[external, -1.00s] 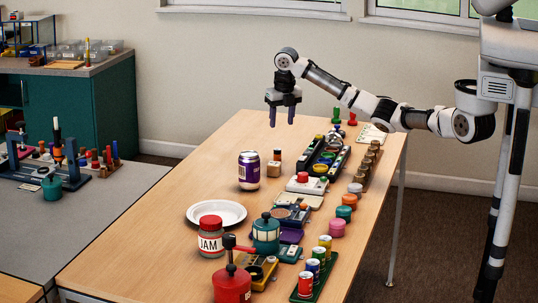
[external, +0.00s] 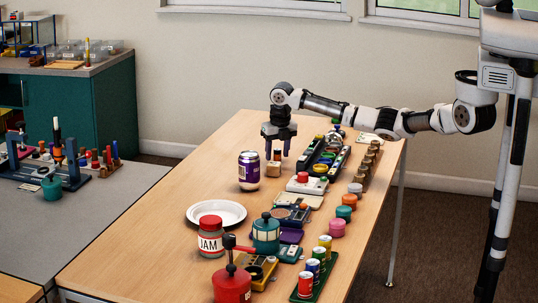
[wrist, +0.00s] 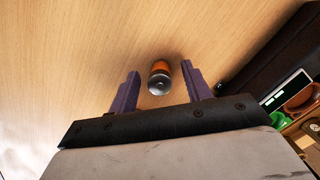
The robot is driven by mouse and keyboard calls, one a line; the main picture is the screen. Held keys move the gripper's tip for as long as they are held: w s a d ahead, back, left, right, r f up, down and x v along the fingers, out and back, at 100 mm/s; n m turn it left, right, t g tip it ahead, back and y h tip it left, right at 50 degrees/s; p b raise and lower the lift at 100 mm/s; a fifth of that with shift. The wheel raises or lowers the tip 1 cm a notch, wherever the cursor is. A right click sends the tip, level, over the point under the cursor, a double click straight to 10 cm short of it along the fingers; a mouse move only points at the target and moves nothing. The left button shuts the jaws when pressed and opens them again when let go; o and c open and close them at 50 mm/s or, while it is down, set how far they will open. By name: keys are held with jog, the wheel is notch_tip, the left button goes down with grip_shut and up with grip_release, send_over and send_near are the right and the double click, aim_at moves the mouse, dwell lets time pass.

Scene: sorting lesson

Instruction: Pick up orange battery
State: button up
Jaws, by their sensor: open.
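The orange battery (wrist: 160,68) shows in the wrist view, with an orange body and a dark, metallic end facing the camera. It lies between the two purple fingertips of my gripper (wrist: 161,74), with a gap on each side. In the external view my gripper (external: 277,152) points down over the far part of the table. It is open, with a small dark and orange item (external: 277,156), apparently the battery, between its fingers. Whether the fingertips reach down to the battery's height is hard to tell.
Long dark trays (external: 318,150) with several coloured items lie close on the right. The wooden table (external: 205,170) is bare to the left.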

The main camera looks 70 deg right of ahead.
grip_shut()
dwell(0.3)
